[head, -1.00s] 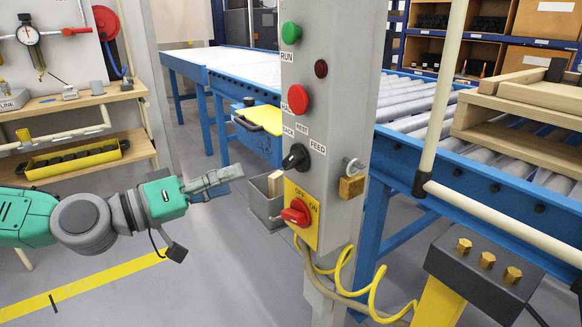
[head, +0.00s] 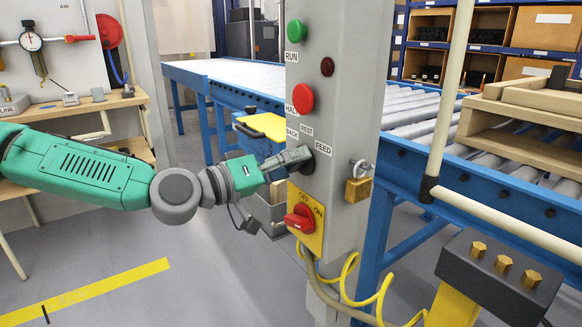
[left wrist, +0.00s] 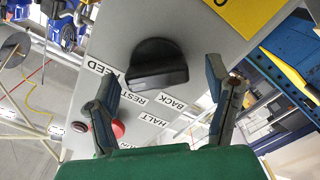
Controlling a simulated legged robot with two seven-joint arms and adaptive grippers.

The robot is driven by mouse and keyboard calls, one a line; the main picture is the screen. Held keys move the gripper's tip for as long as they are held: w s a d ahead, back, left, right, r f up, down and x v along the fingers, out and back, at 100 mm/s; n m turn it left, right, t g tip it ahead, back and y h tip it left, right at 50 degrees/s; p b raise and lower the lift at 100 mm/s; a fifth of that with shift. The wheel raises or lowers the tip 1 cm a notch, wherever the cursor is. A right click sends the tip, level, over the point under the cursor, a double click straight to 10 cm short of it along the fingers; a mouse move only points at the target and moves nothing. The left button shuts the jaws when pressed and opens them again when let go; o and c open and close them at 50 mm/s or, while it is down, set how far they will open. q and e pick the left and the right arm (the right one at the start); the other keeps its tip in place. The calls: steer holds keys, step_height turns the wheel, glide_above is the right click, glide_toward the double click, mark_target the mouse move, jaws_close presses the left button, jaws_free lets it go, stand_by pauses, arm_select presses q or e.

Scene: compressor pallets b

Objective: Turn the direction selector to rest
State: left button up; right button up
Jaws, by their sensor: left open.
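The direction selector is a black rotary knob (left wrist: 158,65) on the front of a grey control post (head: 340,110). Its labels BACK, REST and FEED show around it in the left wrist view. I cannot tell for sure which label its bar points to. In the head view the knob is mostly hidden behind my left gripper (head: 300,158), which has its tips at the post's front. In the left wrist view my open left gripper (left wrist: 165,82) has one finger on each side of the knob, with gaps visible. My right gripper is out of view.
A red OFF/ON switch (head: 301,218) on a yellow plate sits just below. A red button (head: 301,98) and a green button (head: 296,31) are above. A brass padlock (head: 357,190) hangs on the post's side. A blue roller conveyor (head: 480,185) stands behind.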

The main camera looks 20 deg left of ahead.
arm_select(q)
steer(key=shift+a, duration=0.3)
steer(key=shift+d, duration=0.3)
steer(key=c, duration=1.1)
steer(key=shift+s+d, duration=0.1)
steer(key=shift+s, duration=0.05)
steer(key=shift+c, duration=0.3)
steer(key=shift+f, duration=0.1)
